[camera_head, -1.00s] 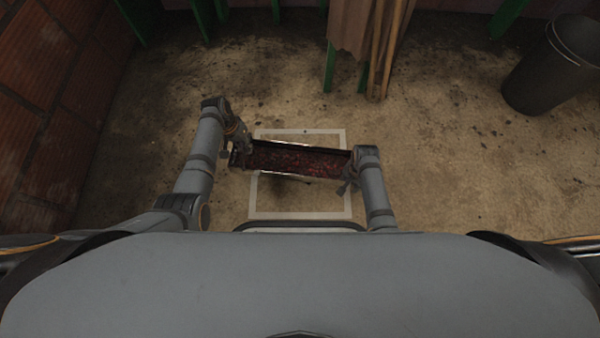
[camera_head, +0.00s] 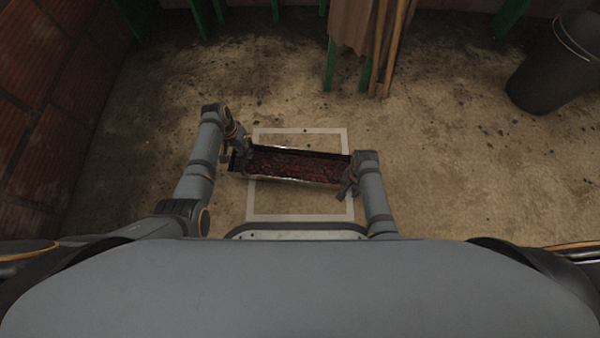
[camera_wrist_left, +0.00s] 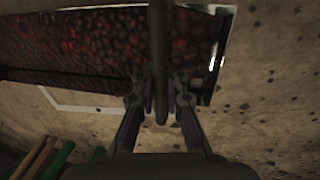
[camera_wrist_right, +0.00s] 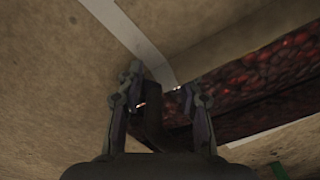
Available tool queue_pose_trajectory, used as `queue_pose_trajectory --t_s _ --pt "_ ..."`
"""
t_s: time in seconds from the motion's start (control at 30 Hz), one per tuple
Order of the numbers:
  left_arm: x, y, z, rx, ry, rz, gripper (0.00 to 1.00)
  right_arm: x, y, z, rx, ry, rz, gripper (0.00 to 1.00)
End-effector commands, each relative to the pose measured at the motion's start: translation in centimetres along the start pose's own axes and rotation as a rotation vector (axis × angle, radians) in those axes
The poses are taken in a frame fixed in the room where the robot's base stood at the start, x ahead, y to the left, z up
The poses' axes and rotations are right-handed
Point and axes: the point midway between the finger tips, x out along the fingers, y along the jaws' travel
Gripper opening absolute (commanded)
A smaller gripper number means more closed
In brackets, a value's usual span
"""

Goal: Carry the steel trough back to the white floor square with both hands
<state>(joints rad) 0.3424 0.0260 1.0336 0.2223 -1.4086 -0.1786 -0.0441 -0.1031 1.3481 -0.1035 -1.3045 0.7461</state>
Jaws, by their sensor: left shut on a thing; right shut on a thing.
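The steel trough (camera_head: 292,167) is long and shallow and full of dark red cherries. In the head view it lies across the white floor square (camera_head: 347,205), its left end reaching past the square's left side. Whether it touches the floor I cannot tell. My left gripper (camera_head: 242,150) is shut on the trough's left end; the left wrist view shows the fingers (camera_wrist_left: 160,95) around an upright bar-like handle. My right gripper (camera_head: 348,182) is shut on the right end; the right wrist view shows the fingers (camera_wrist_right: 160,95) at a dark handle (camera_wrist_right: 152,125). The trough looks slightly tilted in the picture.
A dark bin (camera_head: 556,62) stands at the far right. Green posts, a brown cloth (camera_head: 356,25) and wooden poles (camera_head: 390,55) are at the back. A brick wall (camera_head: 45,90) is on the left. The stained floor around the square is clear.

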Motion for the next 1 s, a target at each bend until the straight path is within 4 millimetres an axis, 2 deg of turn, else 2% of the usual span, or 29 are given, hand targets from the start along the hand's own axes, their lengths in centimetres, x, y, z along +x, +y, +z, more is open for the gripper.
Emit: queue_pose_trajectory --t_s 0.03,0.2,0.23,0.47,0.57,0.67,0.9,1.0 --pt "0.1 -0.6 -0.5 0.002 0.013 -0.013 0.1 0.8 0.7 0.0 -0.013 0.0 0.019 0.37" --pt "-0.1 -0.4 -0.3 0.001 0.009 -0.009 0.33 0.3 0.5 0.0 -0.009 0.0 0.014 0.58" --pt "-0.1 -0.4 -0.3 0.001 0.008 -0.008 0.35 0.3 0.5 0.0 -0.009 0.0 0.012 0.58" --pt "0.0 -0.2 -0.1 0.001 0.004 -0.004 0.35 0.2 0.2 0.0 -0.006 0.001 0.007 0.58" --pt "-0.6 -0.2 -0.1 0.001 0.004 -0.004 0.35 0.2 0.2 0.0 -0.006 0.001 0.005 0.58" --pt "-2.4 -0.2 -0.2 0.002 0.007 -0.005 0.35 0.2 0.1 0.0 -0.005 0.001 0.004 0.58" --pt "-8.2 -0.2 -0.2 0.002 0.008 -0.007 0.35 0.2 0.1 0.0 -0.005 0.001 0.003 0.58" --pt "-10.1 -0.2 -0.2 0.001 0.007 -0.006 0.35 0.2 0.1 0.0 -0.004 0.002 0.003 0.58"
